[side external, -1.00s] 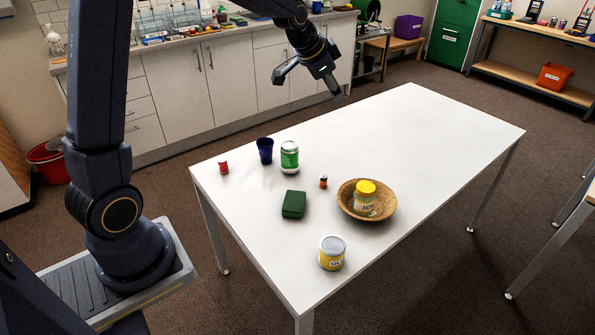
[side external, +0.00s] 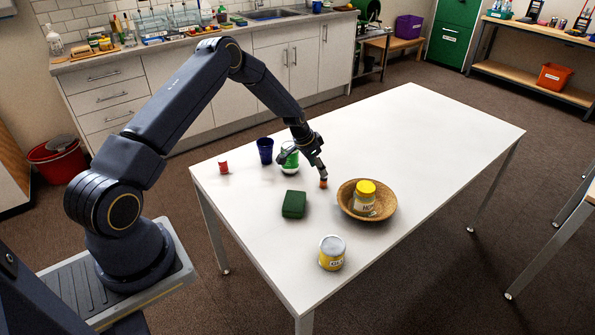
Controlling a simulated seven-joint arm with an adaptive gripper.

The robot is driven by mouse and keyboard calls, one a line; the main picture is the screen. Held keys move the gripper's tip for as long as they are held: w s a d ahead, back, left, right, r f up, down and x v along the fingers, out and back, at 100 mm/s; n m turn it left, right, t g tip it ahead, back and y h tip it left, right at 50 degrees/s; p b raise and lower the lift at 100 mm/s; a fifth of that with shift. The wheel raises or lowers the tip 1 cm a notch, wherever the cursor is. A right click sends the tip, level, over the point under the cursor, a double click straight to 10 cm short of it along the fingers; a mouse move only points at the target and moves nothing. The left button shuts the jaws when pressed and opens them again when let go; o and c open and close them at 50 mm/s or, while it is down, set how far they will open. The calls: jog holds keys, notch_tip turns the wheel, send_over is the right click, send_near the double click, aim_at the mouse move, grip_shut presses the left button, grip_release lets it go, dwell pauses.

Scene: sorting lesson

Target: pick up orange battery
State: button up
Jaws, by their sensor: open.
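The small orange battery (side external: 323,184) stands upright on the white table (side external: 420,130), left of the wooden bowl. My gripper (side external: 303,168) is open and low over the table. One finger comes down right at the top of the battery; I cannot tell whether it touches. The other finger is to the left, in front of the green-and-white can (side external: 290,168), and partly hides it. No object is held.
The bowl (side external: 348,206) holds a yellow-lidded jar (side external: 365,196). A dark green block (side external: 294,204), a yellow can (side external: 332,254), a blue cup (side external: 265,150) and a small red can (side external: 223,167) stand around. The table's far right is clear.

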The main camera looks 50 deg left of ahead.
aim_at(324, 181)
jog(key=x, duration=0.6)
jog(key=shift+w+d+f, duration=0.15)
jog(key=shift+w+f, duration=0.05)
grip_shut()
